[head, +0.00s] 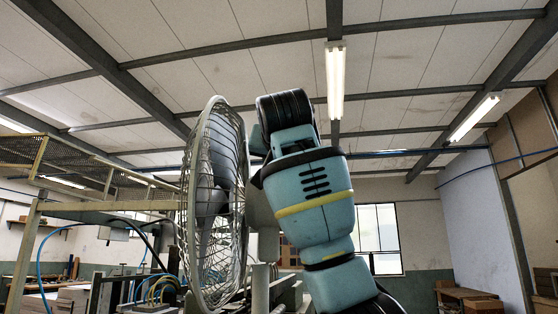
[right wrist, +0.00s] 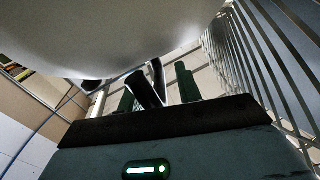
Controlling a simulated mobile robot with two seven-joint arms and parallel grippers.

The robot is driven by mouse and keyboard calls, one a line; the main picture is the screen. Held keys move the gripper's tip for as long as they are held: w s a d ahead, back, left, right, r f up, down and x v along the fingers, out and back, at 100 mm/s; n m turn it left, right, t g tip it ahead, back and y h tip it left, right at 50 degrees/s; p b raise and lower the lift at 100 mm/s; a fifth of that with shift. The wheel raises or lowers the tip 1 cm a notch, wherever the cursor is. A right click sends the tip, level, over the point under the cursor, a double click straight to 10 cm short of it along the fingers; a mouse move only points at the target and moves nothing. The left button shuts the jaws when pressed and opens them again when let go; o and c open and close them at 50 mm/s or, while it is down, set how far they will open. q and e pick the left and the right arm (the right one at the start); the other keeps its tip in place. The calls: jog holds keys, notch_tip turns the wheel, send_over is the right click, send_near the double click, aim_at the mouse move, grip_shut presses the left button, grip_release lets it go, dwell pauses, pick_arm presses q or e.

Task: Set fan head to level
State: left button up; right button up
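The fan head (head: 215,205) stands left of centre in the head view, seen almost edge-on with its wire cage facing left. The cage looks near upright; I cannot tell whether it is exactly level. My right arm rises beside it and hides much of the fan's back. In the right wrist view, a smooth pale rounded surface (right wrist: 130,35), apparently the fan's housing, fills the top, and cage wires (right wrist: 270,70) run down the right. My right gripper (right wrist: 158,90) has its two green fingers apart, with a dark piece between or behind them; contact is unclear. My left gripper is not in view.
A metal frame with mesh (head: 80,165) stands at the left, with blue hoses below it. Grey posts (head: 262,285) stand close under the fan's back. Wooden benches (head: 470,298) are far off at the right. The space right of my arm looks clear.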

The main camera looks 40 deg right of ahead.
jog(key=v, duration=0.7)
jog(key=shift+s+a, duration=0.25)
dwell(0.4)
